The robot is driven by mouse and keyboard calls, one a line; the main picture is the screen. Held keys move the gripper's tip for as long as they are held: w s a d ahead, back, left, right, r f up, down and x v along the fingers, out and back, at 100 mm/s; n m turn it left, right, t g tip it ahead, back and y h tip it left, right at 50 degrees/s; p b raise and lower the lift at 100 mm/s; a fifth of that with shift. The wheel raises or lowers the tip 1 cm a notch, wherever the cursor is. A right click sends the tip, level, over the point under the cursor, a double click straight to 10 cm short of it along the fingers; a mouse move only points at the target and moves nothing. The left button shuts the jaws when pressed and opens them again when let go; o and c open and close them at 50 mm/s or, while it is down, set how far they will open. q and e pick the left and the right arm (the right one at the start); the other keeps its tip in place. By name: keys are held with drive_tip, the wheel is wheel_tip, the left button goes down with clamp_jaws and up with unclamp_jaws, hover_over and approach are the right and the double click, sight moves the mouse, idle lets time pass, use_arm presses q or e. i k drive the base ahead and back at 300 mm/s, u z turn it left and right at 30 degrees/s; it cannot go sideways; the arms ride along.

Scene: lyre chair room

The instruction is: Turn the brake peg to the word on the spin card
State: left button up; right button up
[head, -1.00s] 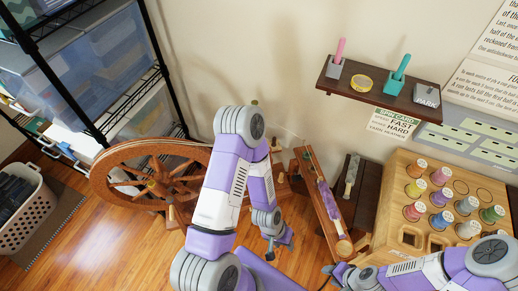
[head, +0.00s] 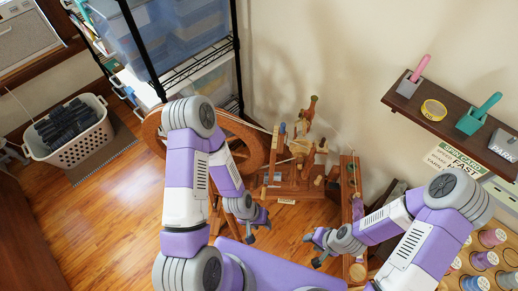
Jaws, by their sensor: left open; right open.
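The spinning wheel's large wooden wheel (head: 246,128) is partly hidden behind my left arm. Its wooden head (head: 297,185), right of the wheel, carries several small upright posts and pegs, one with a blue top (head: 282,128). I cannot tell which is the brake peg or read its marks. The spin card (head: 440,158) hangs on the wall under the shelf; FAST shows, and my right arm covers its lower part. My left gripper (head: 262,222) is open and empty, in front of the wooden head. My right gripper (head: 318,248) is open and empty, lower and right of it.
A narrow wooden rack (head: 346,172) stands right of the head, close to my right forearm. Spools (head: 492,237) stand lower right. A laundry basket (head: 78,140) and wire shelving stand left.

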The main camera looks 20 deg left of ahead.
sight(322, 145)
drive_tip(key=u, duration=2)
drive_tip(key=k, duration=1.55)
drive_tip(key=z, duration=0.35)
drive_tip(key=i, duration=1)
